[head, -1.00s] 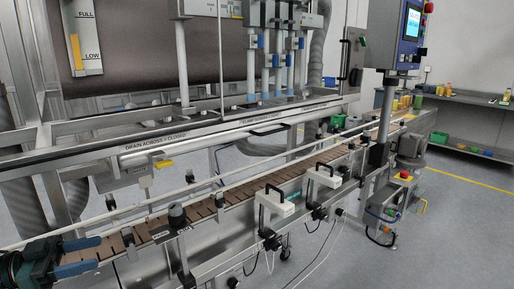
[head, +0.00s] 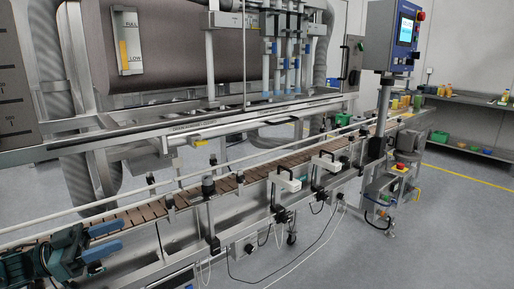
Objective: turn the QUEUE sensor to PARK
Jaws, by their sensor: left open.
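A conveyor (head: 150,212) with brown slats runs from the lower left to the back right. A dark round-topped unit (head: 208,187) stands on a post at its near rail. Two white bracket-shaped sensor heads (head: 287,184) (head: 325,163) sit farther along the same rail. Labels here are too small to read, so I cannot tell which unit is the QUEUE sensor or where PARK is. My left gripper (head: 120,238) is at the lower left, over the near end of the conveyor. Its blue fingers are apart and empty, left of the dark unit. My right gripper is not in view.
A long pale guide rail (head: 165,188) runs above the conveyor. A control panel (head: 404,27) stands on a column at the right. Cables (head: 322,240) hang below the sensor heads to the floor. The grey floor (head: 400,255) at the front right is clear.

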